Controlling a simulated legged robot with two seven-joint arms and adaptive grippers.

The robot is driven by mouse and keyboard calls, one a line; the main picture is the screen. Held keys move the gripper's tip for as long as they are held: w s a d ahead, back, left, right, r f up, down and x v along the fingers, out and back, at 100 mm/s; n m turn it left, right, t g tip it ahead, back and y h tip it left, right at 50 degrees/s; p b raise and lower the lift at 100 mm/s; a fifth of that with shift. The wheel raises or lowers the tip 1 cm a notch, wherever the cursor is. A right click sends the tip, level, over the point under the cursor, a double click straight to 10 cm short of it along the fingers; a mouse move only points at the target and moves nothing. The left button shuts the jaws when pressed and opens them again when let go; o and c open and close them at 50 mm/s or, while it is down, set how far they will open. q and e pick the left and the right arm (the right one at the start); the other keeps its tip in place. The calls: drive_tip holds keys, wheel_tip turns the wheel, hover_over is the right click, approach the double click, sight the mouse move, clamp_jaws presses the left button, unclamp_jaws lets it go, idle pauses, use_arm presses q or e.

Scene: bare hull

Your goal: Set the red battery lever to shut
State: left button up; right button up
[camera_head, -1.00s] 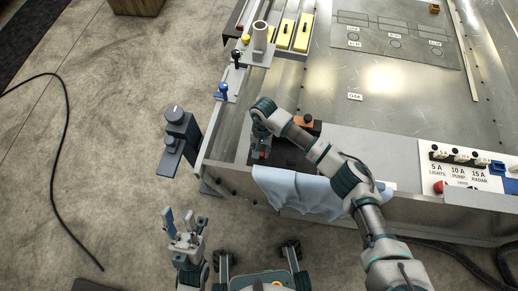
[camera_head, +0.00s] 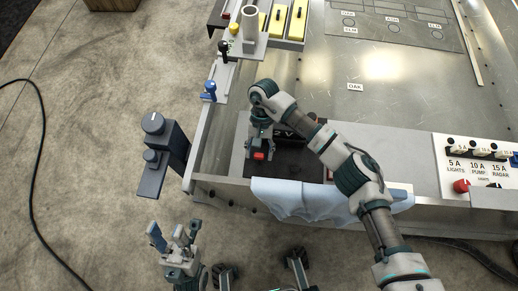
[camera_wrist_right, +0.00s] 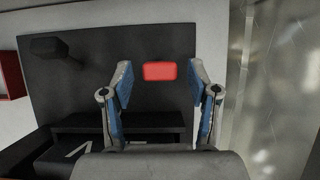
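The red battery lever shows as a small red block (camera_head: 259,156) on a dark panel (camera_head: 285,166) in the head view. In the right wrist view the red block (camera_wrist_right: 159,71) lies between and just beyond the two blue-padded fingertips. My right gripper (camera_head: 258,148) hangs over the panel at the lever; it also shows in the wrist view (camera_wrist_right: 160,85). Its fingers are open, with a gap on each side of the red block. Whether the lever stands at shut cannot be told. My left gripper (camera_head: 172,238) is open and empty, low and outside the hull.
A light blue cloth (camera_head: 290,198) hangs over the hull's near edge. A switch panel (camera_head: 470,165) with a red knob (camera_head: 461,186) is at right. A dark post (camera_head: 165,155) stands left of the hull.

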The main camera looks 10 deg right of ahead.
drive_tip(key=shift+r, duration=0.15)
drive_tip(key=v, duration=1.2)
